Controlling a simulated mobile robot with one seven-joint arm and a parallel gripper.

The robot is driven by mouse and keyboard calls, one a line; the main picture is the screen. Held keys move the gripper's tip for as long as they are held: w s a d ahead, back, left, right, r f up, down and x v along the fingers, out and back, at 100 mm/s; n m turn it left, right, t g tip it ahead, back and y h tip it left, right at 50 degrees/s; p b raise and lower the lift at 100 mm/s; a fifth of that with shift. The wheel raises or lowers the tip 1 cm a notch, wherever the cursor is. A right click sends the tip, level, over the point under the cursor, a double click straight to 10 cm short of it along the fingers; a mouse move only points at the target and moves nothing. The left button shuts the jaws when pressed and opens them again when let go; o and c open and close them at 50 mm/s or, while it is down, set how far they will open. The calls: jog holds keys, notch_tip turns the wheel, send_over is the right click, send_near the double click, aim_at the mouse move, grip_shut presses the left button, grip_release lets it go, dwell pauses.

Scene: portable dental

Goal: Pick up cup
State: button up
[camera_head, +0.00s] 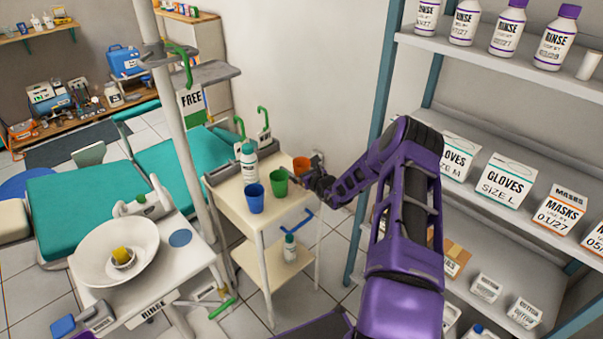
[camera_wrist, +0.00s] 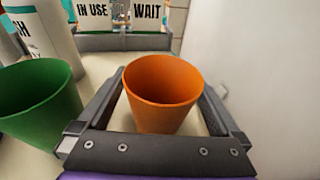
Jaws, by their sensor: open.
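An orange cup (camera_wrist: 162,97) stands upright between the two fingers of my gripper (camera_wrist: 160,115) in the wrist view. The fingers are open on either side of it, and I see no clear grip on its wall. In the head view the orange cup (camera_head: 301,165) is at the back right of a small cream trolley (camera_head: 285,214), and my gripper (camera_head: 318,172) is at it from the right. A green cup (camera_head: 279,182) and a blue cup (camera_head: 254,198) stand to its left. The green cup (camera_wrist: 40,103) is just outside the left finger in the wrist view.
A white bottle (camera_head: 249,164) stands behind the cups. Signs (camera_wrist: 120,14) reading "IN USE" and "WAIT" are behind the orange cup. A white wall (camera_wrist: 270,80) is close on the right. Shelves (camera_head: 480,65) with bottles and boxes stand right of my arm.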

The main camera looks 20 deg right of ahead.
jog(key=c, duration=1.4)
